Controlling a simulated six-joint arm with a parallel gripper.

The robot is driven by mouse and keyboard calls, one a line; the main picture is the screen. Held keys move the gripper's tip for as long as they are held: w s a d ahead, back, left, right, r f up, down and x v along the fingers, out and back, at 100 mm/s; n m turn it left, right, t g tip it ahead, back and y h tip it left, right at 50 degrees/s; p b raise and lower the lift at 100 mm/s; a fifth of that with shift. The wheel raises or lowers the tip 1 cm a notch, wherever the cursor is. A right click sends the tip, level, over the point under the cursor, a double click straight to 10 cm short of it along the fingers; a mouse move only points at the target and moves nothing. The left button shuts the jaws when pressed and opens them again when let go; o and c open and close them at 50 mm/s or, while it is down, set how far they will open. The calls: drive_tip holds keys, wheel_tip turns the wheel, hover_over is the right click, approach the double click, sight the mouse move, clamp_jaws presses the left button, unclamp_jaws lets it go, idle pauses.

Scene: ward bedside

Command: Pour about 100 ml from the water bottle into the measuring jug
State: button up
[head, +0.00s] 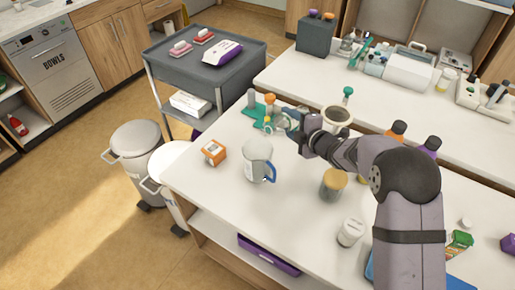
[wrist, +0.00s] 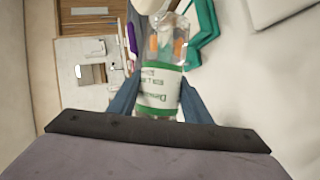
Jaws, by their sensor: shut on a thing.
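The measuring jug (head: 257,160) is clear with a blue handle on its right side and stands upright on the white table in the head view. My gripper (head: 290,118) is behind it and a little to the right, above the table. In the wrist view, my gripper (wrist: 160,105) has its blue fingers shut on the clear water bottle (wrist: 158,88), which has a green and white label. The bottle's narrow end is at the top of that view, near a pale round object that I cannot identify. In the head view, the bottle is mostly hidden by the fingers.
A dark-filled cup (head: 337,117) and a yellow-lidded jar (head: 333,185) stand to the right. A white pill bottle (head: 350,232) is nearer the front. Table in front of the jug is clear.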

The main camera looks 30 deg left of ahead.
sight(280, 116)
drive_tip(key=shift+w+p, duration=0.15)
drive_tip(key=shift+p, duration=0.5)
drive_tip(key=shift+f+p, duration=0.1)
drive_tip(key=shift+p, duration=0.3)
drive_tip(key=f+m+g+p, duration=0.1)
drive_tip(key=p, duration=0.1)
drive_tip(key=s+f+m+g+p, duration=0.1)
drive_tip(key=shift+a+f+p, duration=0.1)
drive_tip(key=shift+f+p, duration=0.3)
drive_tip(key=m+p, duration=0.1)
drive_tip(key=p, duration=0.1)
drive_tip(key=s+r+m+g+p, duration=0.1)
drive_tip(key=p, duration=0.1)
drive_tip(key=shift+s+a+g, duration=0.2)
drive_tip(key=shift+s+g, duration=0.05)
drive_tip(key=shift+g, duration=0.05)
drive_tip(key=shift+s+m+g+p, duration=0.1)
drive_tip(key=shift+m+g+p, duration=0.5)
drive_tip(key=shift+m+g, duration=0.2)
wheel_tip(280, 116, up, 4)
drive_tip(key=shift+f+m+g+y+p, duration=0.3)
drive_tip(key=shift+m+p, duration=0.2)
drive_tip(key=shift+p, duration=0.5)
drive_tip(key=shift+s+a+r+m+g+y+b, duration=0.15)
drive_tip(key=shift+r+m+g+b, duration=0.2)
drive_tip(key=shift+r+m+g, duration=0.25)
drive_tip(key=shift+s+r+m+g+y+b, duration=0.15)
drive_tip(key=shift+r+m+g+b, duration=0.15)
drive_tip(key=shift+r+m+g, duration=0.3)
drive_tip(key=shift+r, duration=0.15)
